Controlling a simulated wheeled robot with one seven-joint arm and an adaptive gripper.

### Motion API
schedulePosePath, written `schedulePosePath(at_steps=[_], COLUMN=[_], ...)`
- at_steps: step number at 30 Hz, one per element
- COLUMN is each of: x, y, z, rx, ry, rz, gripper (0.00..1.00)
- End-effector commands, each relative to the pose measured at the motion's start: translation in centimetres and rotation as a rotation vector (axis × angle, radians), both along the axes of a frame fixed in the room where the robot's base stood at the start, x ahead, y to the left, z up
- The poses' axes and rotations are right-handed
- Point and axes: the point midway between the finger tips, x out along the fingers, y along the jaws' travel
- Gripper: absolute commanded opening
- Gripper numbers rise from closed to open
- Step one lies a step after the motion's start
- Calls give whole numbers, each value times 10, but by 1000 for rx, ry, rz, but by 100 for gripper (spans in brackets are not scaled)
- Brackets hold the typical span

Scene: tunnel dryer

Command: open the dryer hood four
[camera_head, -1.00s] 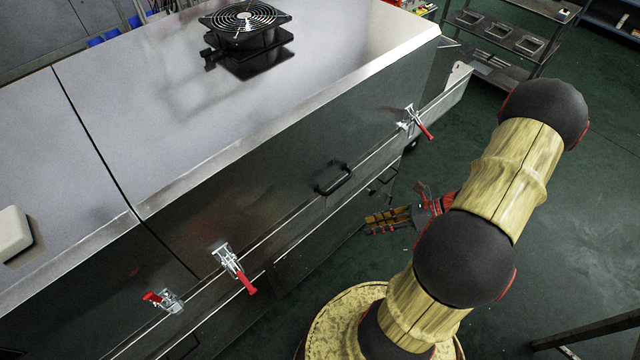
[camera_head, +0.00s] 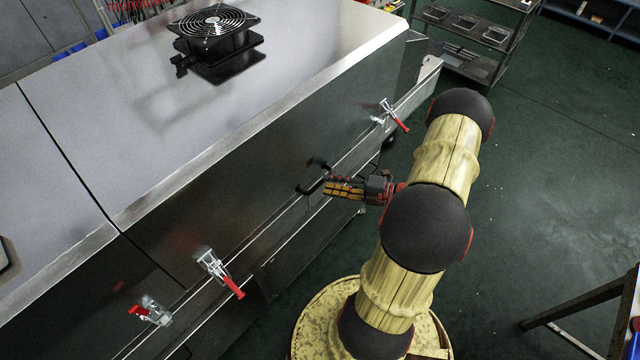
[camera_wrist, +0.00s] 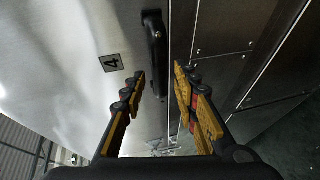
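The dryer hood four (camera_head: 270,140) is a grey metal cover with a black fan on top. The wrist view shows its label "4" (camera_wrist: 111,63). Its black handle (camera_head: 313,178) is on the front face near the lower edge; it also shows in the wrist view (camera_wrist: 155,50), upright in the picture, ahead of and between the finger lines. My gripper (camera_head: 328,189) is beside the handle in the head view. In the wrist view my gripper (camera_wrist: 160,85) is open, its two fingers apart with nothing clearly between them. Whether a finger touches the handle cannot be told.
Toggle clamps with red levers sit along the hood's lower edge: one to the right (camera_head: 393,115), one to the left (camera_head: 218,272), another further left (camera_head: 151,312). A metal shelf cart (camera_head: 470,45) stands at the back right. The green floor on the right is mostly clear.

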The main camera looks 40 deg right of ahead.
Motion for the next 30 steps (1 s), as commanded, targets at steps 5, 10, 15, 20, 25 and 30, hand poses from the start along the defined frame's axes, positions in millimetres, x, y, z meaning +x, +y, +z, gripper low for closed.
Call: schedulePosePath(at_steps=[5, 10, 15, 20, 25, 30], x=[23, 34, 37, 36, 36, 36], y=[12, 18, 19, 19, 19, 19], z=[-6, -8, -8, -8, -8, -8], rx=[-3, -2, -2, -2, -2, -2], ry=[0, 0, 0, 0, 0, 0], rz=[3, 1, 0, 0, 0, 0], gripper=[30, 30, 30, 29, 19, 10])
